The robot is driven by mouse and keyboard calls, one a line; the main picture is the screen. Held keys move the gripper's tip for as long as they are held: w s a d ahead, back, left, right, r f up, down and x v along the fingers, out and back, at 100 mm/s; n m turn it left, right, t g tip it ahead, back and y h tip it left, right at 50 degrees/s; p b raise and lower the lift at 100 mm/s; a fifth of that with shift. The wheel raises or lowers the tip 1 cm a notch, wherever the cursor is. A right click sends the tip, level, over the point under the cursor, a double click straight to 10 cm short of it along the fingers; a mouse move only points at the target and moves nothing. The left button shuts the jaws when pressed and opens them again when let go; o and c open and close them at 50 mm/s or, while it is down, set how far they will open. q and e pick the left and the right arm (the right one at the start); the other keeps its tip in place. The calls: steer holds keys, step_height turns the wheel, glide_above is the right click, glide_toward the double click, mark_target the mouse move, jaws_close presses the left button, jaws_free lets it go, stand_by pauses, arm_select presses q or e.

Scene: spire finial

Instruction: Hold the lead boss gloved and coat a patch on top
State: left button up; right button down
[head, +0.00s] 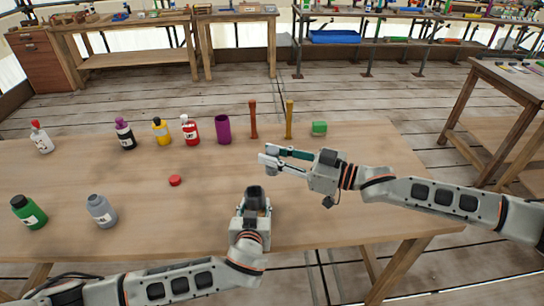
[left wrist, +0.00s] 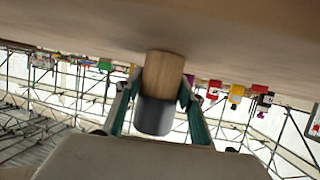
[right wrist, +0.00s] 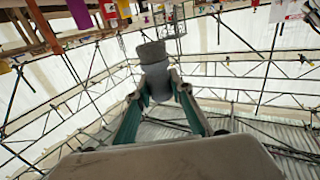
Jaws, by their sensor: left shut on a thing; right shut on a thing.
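My left gripper (head: 255,203) is shut on a cylinder (head: 254,192) near the table's front edge. Its upper part is dark grey. In the left wrist view the cylinder (left wrist: 158,95) has a tan end towards the table and a grey end away from it. My right gripper (head: 276,156) is shut on a small grey piece (head: 271,148) beyond the left one. In the right wrist view this piece (right wrist: 153,70) has a paler, wider end pointing towards the table. The two held pieces are apart. I cannot tell which is the lead boss, and no glove or coated patch is clear.
The wooden table (head: 130,180) carries several bottles at left and back, including a red one (head: 190,130) and a grey one (head: 102,211). A red cap (head: 175,181) lies mid-table.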

arm_select(q)
steer(key=o, duration=1.3)
steer(key=shift+s, duration=0.15)
steer(key=shift+s+r, duration=0.1)
steer(key=shift+s, duration=0.25)
steer(key=v, duration=1.1)
steer(key=shift+r, duration=0.1)
steer(key=shift+a, duration=0.15)
